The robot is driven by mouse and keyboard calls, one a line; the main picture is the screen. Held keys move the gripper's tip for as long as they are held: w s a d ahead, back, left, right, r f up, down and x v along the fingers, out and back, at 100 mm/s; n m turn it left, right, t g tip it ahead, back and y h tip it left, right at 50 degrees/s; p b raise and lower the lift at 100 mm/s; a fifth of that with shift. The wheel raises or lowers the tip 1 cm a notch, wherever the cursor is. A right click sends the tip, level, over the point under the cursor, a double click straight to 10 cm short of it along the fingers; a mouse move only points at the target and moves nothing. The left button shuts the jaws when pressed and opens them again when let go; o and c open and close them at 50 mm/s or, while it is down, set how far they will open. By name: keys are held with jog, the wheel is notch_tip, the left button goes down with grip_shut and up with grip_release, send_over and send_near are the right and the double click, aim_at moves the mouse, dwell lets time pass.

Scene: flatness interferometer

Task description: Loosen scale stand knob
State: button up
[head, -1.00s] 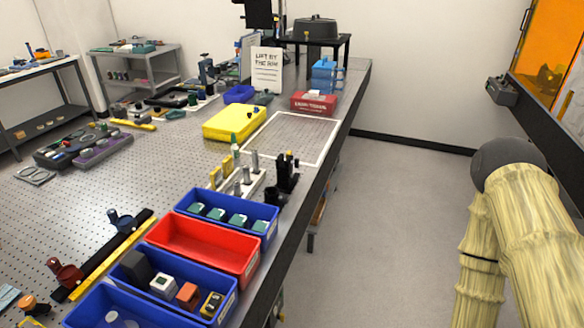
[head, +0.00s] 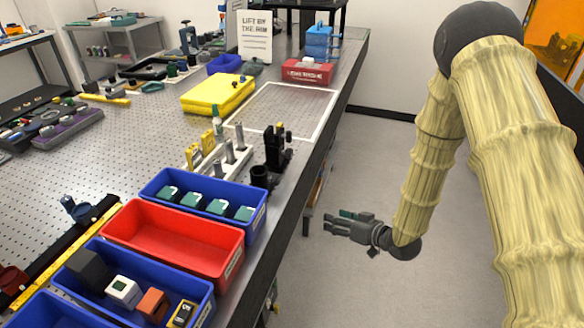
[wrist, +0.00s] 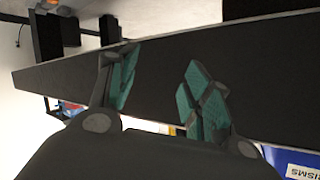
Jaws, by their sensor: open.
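My gripper (head: 330,226) is open and empty. In the head view it is off the right side of the bench, over the floor, low beside the bench edge. In the wrist view its two teal-padded fingers (wrist: 160,65) stand apart in front of the dark bench side. A black stand (head: 276,148) with upright posts and a small brass-coloured top stands near the bench's right edge, to the gripper's upper left. Dark upright blocks (wrist: 48,36) show at the upper left of the wrist view. I cannot tell which part is the scale stand knob.
The bench edge (wrist: 220,55) lies across the wrist view. Blue bins (head: 245,232) and a red bin (head: 222,268) line the bench's near right. A white post holder (head: 220,165) stands left of the black stand. The floor (head: 345,285) right of the bench is clear.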

jog(key=w+a+r+n+y+b, duration=0.25)
jog(key=w+r+y, duration=0.2)
jog(key=r, duration=0.45)
jog(key=n+g+y+b, duration=0.2)
jog(key=n+g+y, duration=0.2)
jog(key=n, duration=0.1)
send_near(287, 153)
jog(key=x, duration=0.5)
jog(key=w+f+p+x, duration=0.1)
jog(key=x, duration=0.2)
jog(key=shift+w, duration=0.1)
jog(key=c, duration=1)
jog(key=shift+c, duration=0.2)
